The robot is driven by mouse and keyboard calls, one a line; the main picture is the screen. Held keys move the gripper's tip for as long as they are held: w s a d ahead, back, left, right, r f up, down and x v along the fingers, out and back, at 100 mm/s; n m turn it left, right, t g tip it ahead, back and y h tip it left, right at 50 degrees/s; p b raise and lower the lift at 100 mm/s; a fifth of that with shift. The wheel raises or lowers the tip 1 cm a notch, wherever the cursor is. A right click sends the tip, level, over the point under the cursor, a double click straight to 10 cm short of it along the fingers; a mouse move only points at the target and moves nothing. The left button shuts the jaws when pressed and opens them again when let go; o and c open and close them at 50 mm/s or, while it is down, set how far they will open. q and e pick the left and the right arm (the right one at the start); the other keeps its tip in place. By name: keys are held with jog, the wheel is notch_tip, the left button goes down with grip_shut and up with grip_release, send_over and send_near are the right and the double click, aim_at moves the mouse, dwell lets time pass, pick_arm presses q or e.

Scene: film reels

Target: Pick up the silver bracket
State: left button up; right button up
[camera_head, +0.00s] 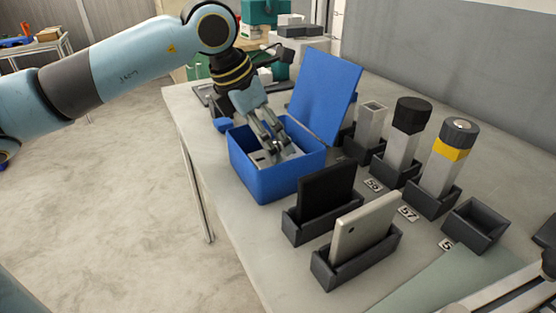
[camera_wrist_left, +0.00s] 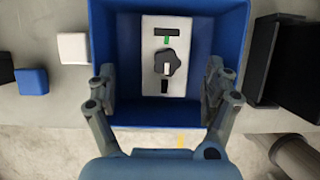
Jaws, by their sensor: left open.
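A pale grey plate with a black star-shaped knob and a green mark lies in the blue box; it shows in the left wrist view (camera_wrist_left: 149,47) and partly in the head view (camera_head: 259,157). I cannot tell for certain whether it is the silver bracket. My left gripper (camera_head: 283,150) reaches down into the blue box (camera_head: 272,184). In the left wrist view its open fingers (camera_wrist_left: 160,82) stand either side of the plate, apart from it, with nothing between them held. The fingers hide part of the plate in the head view.
The box's raised lid (camera_head: 325,97) stands just behind the gripper. To the right, a black slab (camera_head: 327,195) and a silver slab (camera_head: 365,225) stand in dark holders. Behind are a square metal tube (camera_head: 371,123) and capped posts. A small dark bin (camera_head: 475,225) is empty.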

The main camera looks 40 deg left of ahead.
pick_arm(q)
jog(key=x, duration=0.5)
jog(key=shift+s+d, duration=0.25)
jog(key=c, duration=1.5)
